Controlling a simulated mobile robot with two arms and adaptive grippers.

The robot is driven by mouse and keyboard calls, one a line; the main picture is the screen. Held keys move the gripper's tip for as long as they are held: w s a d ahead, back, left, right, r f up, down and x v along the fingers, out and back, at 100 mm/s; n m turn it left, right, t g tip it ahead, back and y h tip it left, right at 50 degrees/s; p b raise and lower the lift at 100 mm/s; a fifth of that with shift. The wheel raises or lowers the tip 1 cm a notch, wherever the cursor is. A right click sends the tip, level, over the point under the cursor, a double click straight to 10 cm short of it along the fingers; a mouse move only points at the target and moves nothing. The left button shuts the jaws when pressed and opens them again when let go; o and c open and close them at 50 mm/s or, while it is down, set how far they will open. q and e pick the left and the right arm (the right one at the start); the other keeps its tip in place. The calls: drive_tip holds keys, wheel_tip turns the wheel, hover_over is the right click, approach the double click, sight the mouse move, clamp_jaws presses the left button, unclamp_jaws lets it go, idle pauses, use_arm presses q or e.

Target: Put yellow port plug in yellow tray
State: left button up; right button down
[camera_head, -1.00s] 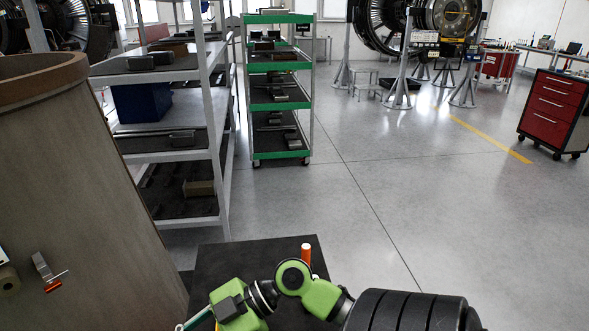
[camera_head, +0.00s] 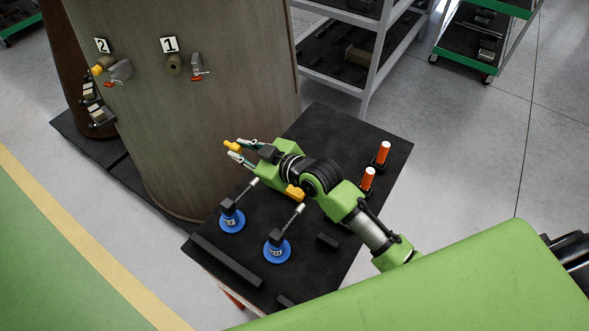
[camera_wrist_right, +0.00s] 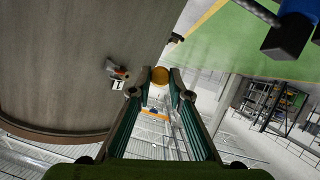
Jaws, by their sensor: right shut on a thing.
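My right gripper (camera_head: 238,153) is shut on a yellow port plug (camera_head: 231,146), in front of the brown engine casing and above the black cart top. In the right wrist view the round yellow plug (camera_wrist_right: 159,75) sits between the fingertips. Another yellow plug (camera_head: 97,70) is at the port marked 2 on the casing. The port marked 1 (camera_head: 174,63) shows a dark opening. A yellow piece (camera_head: 294,193) lies on the cart under my right arm, partly hidden; I cannot tell what it is. I cannot make out a yellow tray. My left gripper is not in view.
The casing (camera_head: 220,120) stands close behind the gripper. A grey shelf (camera_head: 371,70) stands behind; floor at right is clear.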

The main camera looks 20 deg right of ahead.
drive_tip(key=shift+w, duration=0.1)
drive_tip(key=d+f, duration=0.3)
drive_tip(key=d, duration=0.1)
drive_tip(key=s+d+f, duration=0.1)
drive_tip(key=d+f, duration=0.1)
drive_tip(key=d, duration=0.2)
drive_tip(key=s+d+f, duration=0.1)
drive_tip(key=d+f, duration=0.2)
drive_tip(key=d, duration=0.1)
drive_tip(key=shift+s+d+f+p, duration=0.15)
drive_tip(key=shift+s+f+p, duration=0.05)
drive_tip(key=shift+f+p, duration=0.15)
drive_tip(key=shift+d+f, duration=0.25)
drive_tip(key=shift+d, duration=0.05)
drive_tip(key=f, duration=0.1)
drive_tip(key=f+b, duration=0.2)
drive_tip(key=shift+s+d, duration=0.1)
drive_tip(key=shift+d, duration=0.15)
drive_tip(key=shift+f, duration=0.25)
use_arm(q)
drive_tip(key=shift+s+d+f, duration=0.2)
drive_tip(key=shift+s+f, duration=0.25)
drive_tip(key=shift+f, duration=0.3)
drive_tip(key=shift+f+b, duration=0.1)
drive_tip(key=shift+b, duration=0.25)
